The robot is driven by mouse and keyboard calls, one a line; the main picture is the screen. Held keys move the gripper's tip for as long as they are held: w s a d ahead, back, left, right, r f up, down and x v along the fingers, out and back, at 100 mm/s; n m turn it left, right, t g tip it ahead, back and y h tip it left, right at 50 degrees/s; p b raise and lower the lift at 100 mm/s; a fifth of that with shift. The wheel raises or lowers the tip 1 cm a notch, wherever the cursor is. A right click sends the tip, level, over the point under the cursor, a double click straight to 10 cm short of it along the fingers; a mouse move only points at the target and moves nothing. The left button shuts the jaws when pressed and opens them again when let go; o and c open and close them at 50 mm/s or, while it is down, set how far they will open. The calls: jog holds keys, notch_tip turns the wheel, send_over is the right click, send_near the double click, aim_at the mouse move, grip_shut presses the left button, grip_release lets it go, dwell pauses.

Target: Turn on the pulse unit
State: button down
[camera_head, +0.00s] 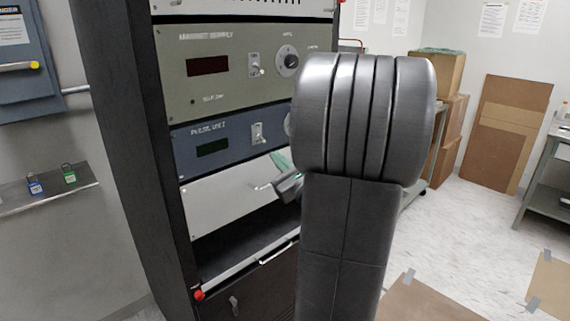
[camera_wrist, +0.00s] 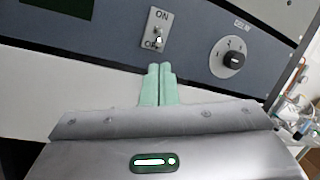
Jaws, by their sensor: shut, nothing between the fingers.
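The pulse unit (camera_head: 225,142) is a blue panel in the rack, with a dark display (camera_head: 212,147). Its toggle switch (camera_head: 258,133) also shows in the wrist view (camera_wrist: 157,30), marked ON above and OFF below. The lever tip (camera_wrist: 159,40) sits low, beside OFF and partly covering that word. A round knob (camera_wrist: 233,59) is to the right of the switch. My gripper (camera_wrist: 159,66) has pale green fingers, shut together and empty, just below the switch plate in the wrist view. In the head view the gripper (camera_head: 279,161) is partly hidden by my arm.
The olive magnet supply panel (camera_head: 235,75) with its own switch (camera_head: 256,65) and knob sits directly above. A pale blank panel (camera_head: 225,203) and an open shelf slot are below. Cardboard boxes (camera_head: 440,75) stand behind at right. Open floor lies at right.

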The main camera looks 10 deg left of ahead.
aim_at(261, 139)
jog(key=p+x, duration=0.1)
jog(key=x, duration=0.4)
jog(key=shift+r, duration=0.15)
jog(key=shift+g+h+p, duration=0.3)
jog(key=shift+p, duration=0.4)
